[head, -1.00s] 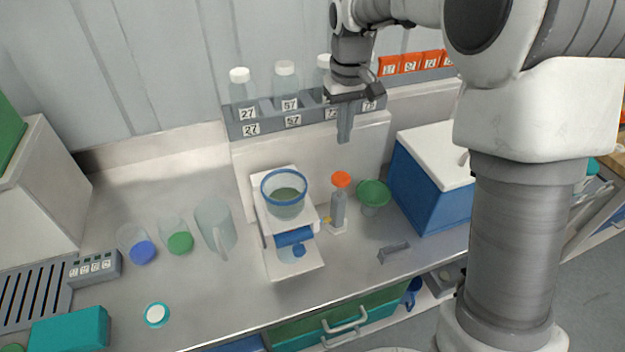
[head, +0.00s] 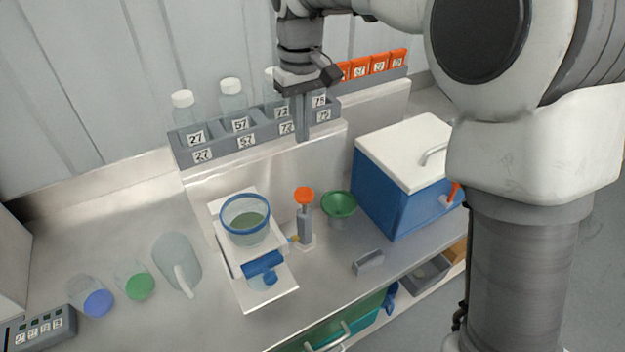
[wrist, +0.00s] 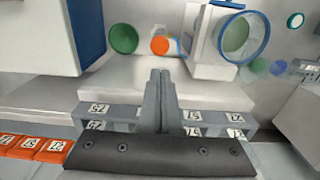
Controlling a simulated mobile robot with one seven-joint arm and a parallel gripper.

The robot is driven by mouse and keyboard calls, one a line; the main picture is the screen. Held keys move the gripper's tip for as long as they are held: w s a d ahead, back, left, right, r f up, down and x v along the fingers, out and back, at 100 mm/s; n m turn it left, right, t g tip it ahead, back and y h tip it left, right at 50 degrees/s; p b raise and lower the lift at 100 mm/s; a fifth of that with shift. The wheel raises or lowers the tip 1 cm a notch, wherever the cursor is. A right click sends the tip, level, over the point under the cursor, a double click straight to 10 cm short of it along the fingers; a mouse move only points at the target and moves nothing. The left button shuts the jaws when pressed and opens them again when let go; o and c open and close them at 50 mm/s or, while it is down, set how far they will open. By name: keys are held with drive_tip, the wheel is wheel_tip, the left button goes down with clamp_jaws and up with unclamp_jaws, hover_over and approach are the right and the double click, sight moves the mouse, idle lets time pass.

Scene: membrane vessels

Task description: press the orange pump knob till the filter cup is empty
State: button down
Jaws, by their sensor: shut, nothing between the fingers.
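The orange pump knob (head: 304,195) tops a grey pump (head: 305,222) that stands upright on the bench. It also shows in the wrist view (wrist: 160,45), beyond my fingertips. The filter cup (head: 246,220), clear with a blue rim, sits on a white stand (head: 230,262) just left of the pump. Greenish liquid shows inside the cup; its exact level is hard to tell. My gripper (head: 303,138) points down, shut and empty, well above the knob and apart from it, near the bottle rack. Its closed fingers also show in the wrist view (wrist: 160,75).
A grey rack (head: 220,150) with several numbered bottles stands on the back ledge. A green funnel (head: 339,205) and a blue cooler (head: 400,190) are right of the pump. A clear jug (head: 177,262) and two capped jars stand left. A small grey block (head: 369,262) lies in front.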

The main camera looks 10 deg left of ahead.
sight(304, 193)
idle(0.3)
wheel_tip(304, 193, down, 14)
idle(0.5)
wheel_tip(304, 193, down, 5)
drive_tip(key=b, duration=0.2)
drive_tip(key=shift+b, duration=0.35)
drive_tip(key=shift+s+r, duration=0.1)
drive_tip(key=shift+s, duration=0.05)
wheel_tip(304, 193, up, 14)
drive_tip(key=p, duration=0.2)
drive_tip(key=shift+r+p, duration=0.25)
drive_tip(key=shift+p, duration=0.15)
idle(0.8)
drive_tip(key=shift+w, duration=0.2)
